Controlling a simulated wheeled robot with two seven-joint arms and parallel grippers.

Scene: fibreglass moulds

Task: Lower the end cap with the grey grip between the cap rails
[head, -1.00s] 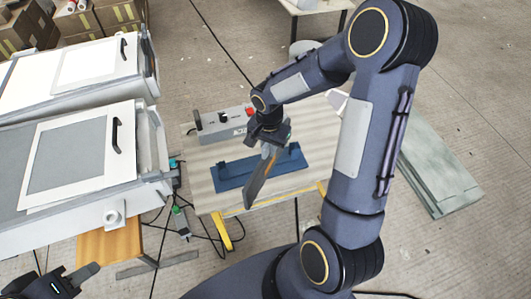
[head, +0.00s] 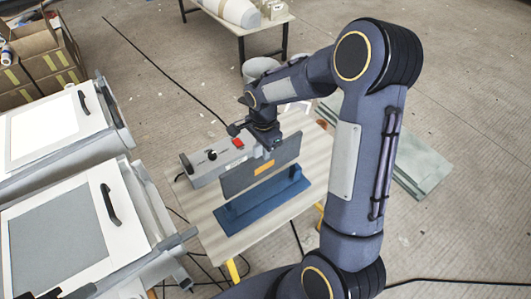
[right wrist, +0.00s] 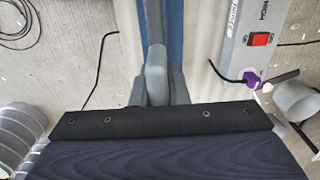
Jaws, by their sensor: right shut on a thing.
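The end cap (head: 240,181) is a flat dark grey panel with an orange label. It stands upright, lengthwise along the blue base with the cap rails (head: 262,204), which has a raised post at each end. In the head view its lower edge is by the far side of the base; I cannot tell the gap. My right gripper (head: 268,151) is shut on the grey grip (right wrist: 156,72) at its top. In the right wrist view the cap (right wrist: 153,22) shows edge-on beside a blue strip of the base (right wrist: 174,35). Only part of my left gripper (head: 80,291) shows at the lower left.
A grey control box (head: 208,163) with a red switch stands on the worktable (head: 200,204), close behind the cap. Moulds with white and grey panels (head: 60,235) are at the left. A grey slab (head: 424,165) lies on the floor at the right.

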